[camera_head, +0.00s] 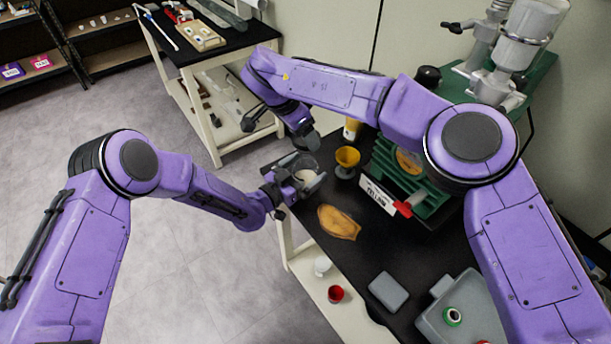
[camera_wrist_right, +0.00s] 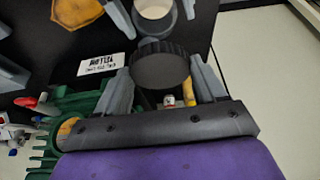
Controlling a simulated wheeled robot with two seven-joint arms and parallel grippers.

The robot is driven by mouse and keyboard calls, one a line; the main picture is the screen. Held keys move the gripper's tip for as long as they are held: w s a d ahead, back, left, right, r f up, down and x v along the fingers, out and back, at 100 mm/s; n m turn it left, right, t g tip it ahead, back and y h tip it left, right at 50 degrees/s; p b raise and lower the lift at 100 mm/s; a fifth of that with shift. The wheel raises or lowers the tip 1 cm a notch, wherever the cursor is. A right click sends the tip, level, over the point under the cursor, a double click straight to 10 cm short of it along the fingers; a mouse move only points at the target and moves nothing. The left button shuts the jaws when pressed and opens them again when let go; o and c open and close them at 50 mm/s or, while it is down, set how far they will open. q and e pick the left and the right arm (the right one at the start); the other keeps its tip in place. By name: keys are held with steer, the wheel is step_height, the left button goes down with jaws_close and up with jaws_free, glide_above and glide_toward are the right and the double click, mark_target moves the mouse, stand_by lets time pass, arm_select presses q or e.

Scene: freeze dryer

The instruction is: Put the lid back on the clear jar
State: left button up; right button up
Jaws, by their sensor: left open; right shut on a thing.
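The clear jar (camera_head: 305,176) with pale contents stands near the left edge of the black tabletop. It also shows at the top of the right wrist view (camera_wrist_right: 153,10). My left gripper (camera_head: 298,182) is open, with its fingers on either side of the jar; I cannot tell whether they touch it. My right gripper (camera_wrist_right: 160,85) is shut on the round black ribbed lid (camera_wrist_right: 161,69). The lid is apart from my left gripper and overlaps the jar's near rim in the right wrist view. In the head view my right gripper (camera_head: 306,140) is just behind the jar, and the lid is hard to make out.
An orange-brown flat piece (camera_head: 338,222) lies in front. A grey box (camera_head: 388,291) lies nearer.

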arm_select(q)
steer(key=shift+w+d, duration=0.15)
steer(key=shift+d, duration=0.05)
arm_select(e)
steer(key=shift+s, duration=0.1)
arm_select(q)
steer(key=c, duration=1.4)
arm_select(e)
glide_above(305, 162)
steer(key=shift+s+a+f, duration=0.15)
steer(key=shift+a+f, duration=0.05)
steer(key=shift+f, duration=1.05)
steer(key=shift+s+a+f, duration=0.1)
steer(key=shift+a+f, duration=0.1)
steer(key=shift+f, duration=1)
steer(key=shift+f, duration=0.1)
steer(key=shift+f, duration=0.8)
steer(key=shift+f, duration=0.55)
